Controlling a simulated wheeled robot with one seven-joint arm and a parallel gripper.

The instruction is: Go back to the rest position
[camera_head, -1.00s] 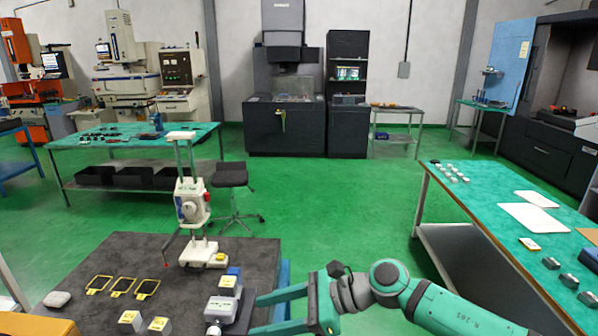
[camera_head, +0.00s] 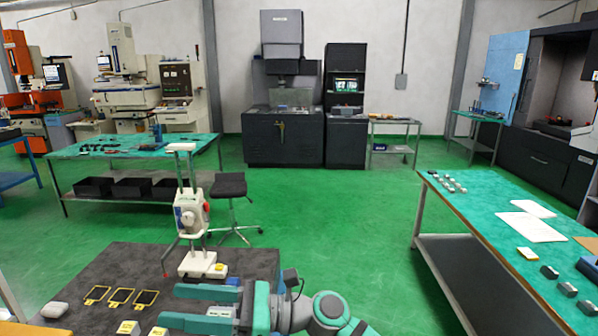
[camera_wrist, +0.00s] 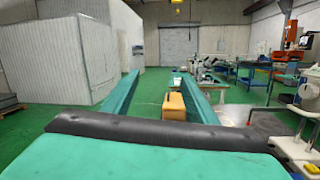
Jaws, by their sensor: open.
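My gripper (camera_head: 200,308) is at the bottom of the head view, with its two green fingers spread apart and pointing left over the dark-topped table (camera_head: 84,268). Nothing is held between the fingers. In the wrist view my gripper (camera_wrist: 163,90) is also open, its two fingers reaching forward with a gap between them. A yellow-orange block (camera_wrist: 174,106) shows in that gap, beyond the fingers. The gripper and arm hide part of the table's near right area in the head view.
A white stand device (camera_head: 192,215) rises from the table close behind my gripper. Several yellow-framed pieces (camera_head: 120,297) lie to the left. A green-topped bench (camera_head: 470,205) stands at right and a stool (camera_head: 230,186) behind. Green floor (camera_head: 340,210) lies open between.

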